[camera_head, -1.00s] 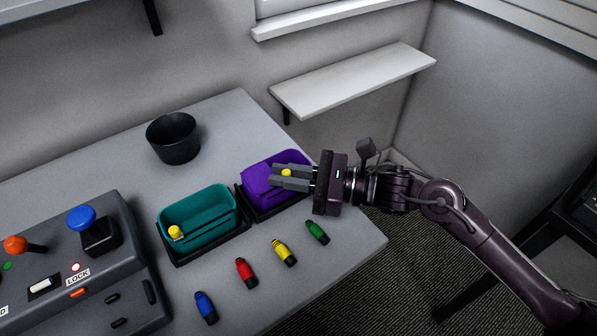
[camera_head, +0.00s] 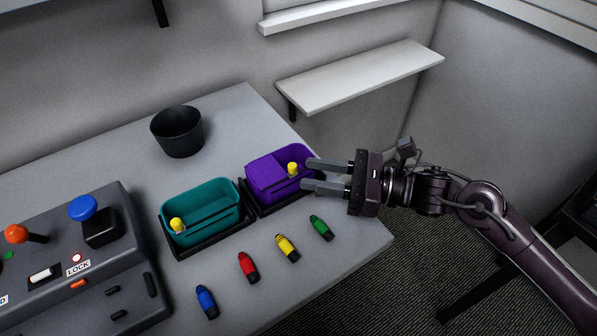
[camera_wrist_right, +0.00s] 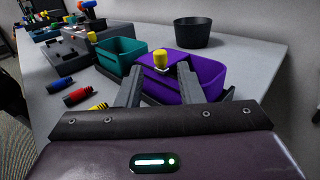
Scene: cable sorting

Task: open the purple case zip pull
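The purple case (camera_head: 298,186) sits in a black tray on the grey table, and it also shows in the right wrist view (camera_wrist_right: 205,75). A purple cover (camera_head: 265,174) lies over its left part; its right part is open. The yellow zip pull (camera_head: 292,168) stands upright at the cover's right edge. In the right wrist view the pull (camera_wrist_right: 161,61) shows just beyond the fingertips. My right gripper (camera_head: 306,174) is open and empty, its fingers pointing left at the pull from the case's right end, apart from the pull. My left gripper is not in view.
A teal case (camera_head: 207,232) with its own yellow pull stands left of the purple one. Blue, red, yellow and green plugs (camera_head: 321,228) lie along the front. A black cup (camera_head: 177,131) stands behind. A grey control box (camera_head: 120,262) fills the left.

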